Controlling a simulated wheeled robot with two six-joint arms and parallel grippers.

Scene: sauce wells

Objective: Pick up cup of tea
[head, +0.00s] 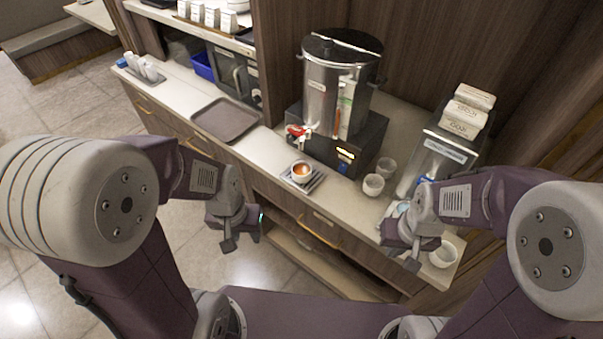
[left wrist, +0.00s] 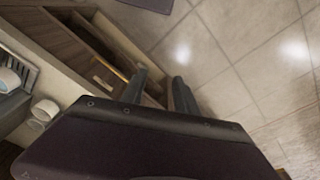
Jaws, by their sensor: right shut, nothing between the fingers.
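A white cup of tea (head: 301,173), filled with reddish-brown tea, stands upright on a small slatted drip tray (head: 288,182) below the red tap of the steel urn. My left gripper (head: 241,242) is in front of the counter, left of the cup and apart from it. In the left wrist view its two fingers (left wrist: 160,82) are spread with nothing between them. A white cup (left wrist: 9,80) on a slatted tray is cut off at that view's left edge. My right gripper (head: 400,254) is shut and empty, near the counter's right front edge.
The steel urn (head: 336,85) stands behind the cup. Two empty cups (head: 373,185) are right of it, and another cup (head: 443,255) is by my right gripper. A flat brown tray (head: 225,120) lies left. A drawer (head: 318,232) is below the counter.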

